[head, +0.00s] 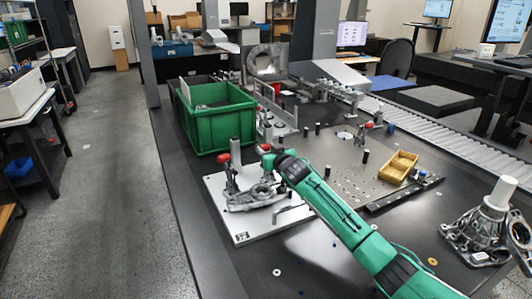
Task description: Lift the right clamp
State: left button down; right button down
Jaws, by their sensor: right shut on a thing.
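A white fixture plate (222,208) lies on the dark table and holds a grey metal casting (250,196). The left clamp (231,178) stands upright at the plate's left side with a red tip. The right clamp shows mostly as its red handle end (265,148); its lower part is largely hidden behind my arm and gripper. My right gripper (268,157), on the green arm from the lower right, is shut on the right clamp's handle. Its fingers are small and partly hidden. My left gripper is not in view.
A green bin (215,135) stands behind the plate. A perforated metal plate (345,180) with a small yellow tray (398,167) lies to the right. Another casting with a white cylinder (490,225) stands at the far right. The table's front left is mostly clear.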

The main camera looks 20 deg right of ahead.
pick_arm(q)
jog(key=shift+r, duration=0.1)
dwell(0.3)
pick_arm(e)
jog(key=c, duration=0.9)
grip_release()
jog(key=shift+r, duration=0.1)
jog(key=shift+r, duration=0.3)
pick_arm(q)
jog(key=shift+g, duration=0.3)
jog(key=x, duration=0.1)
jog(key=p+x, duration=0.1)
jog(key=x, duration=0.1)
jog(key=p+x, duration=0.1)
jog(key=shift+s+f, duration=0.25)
pick_arm(e)
notch_tip(320, 180, up, 19)
jog(key=shift+r, duration=0.15)
